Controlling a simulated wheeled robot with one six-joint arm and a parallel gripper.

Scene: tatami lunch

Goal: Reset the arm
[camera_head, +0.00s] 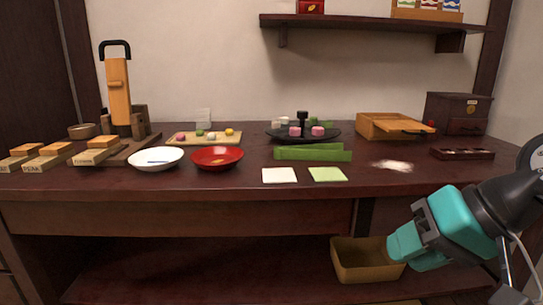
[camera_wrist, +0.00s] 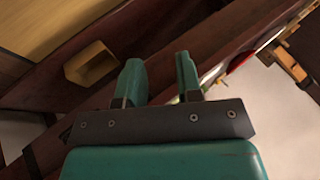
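My gripper (camera_head: 402,247) is teal with a dark band and sits at the lower right of the head view, in front of the counter and below the level of its top. In the wrist view my gripper (camera_wrist: 158,75) shows two teal fingers standing apart with nothing between them. It is open and empty. In the head view its fingertips overlap the right edge of a tan open bin (camera_head: 352,262) on the lower shelf; I cannot tell whether they touch. The bin also shows in the wrist view (camera_wrist: 92,64), apart from the fingers.
The dark counter (camera_head: 230,186) carries a white bowl (camera_head: 157,160), a red bowl (camera_head: 217,158), white and green squares (camera_head: 328,174), a green strip (camera_head: 313,153), a wooden box (camera_head: 390,127) and a dark tray (camera_head: 462,154). A wall shelf (camera_head: 370,22) hangs above. Space before the counter's left part looks clear.

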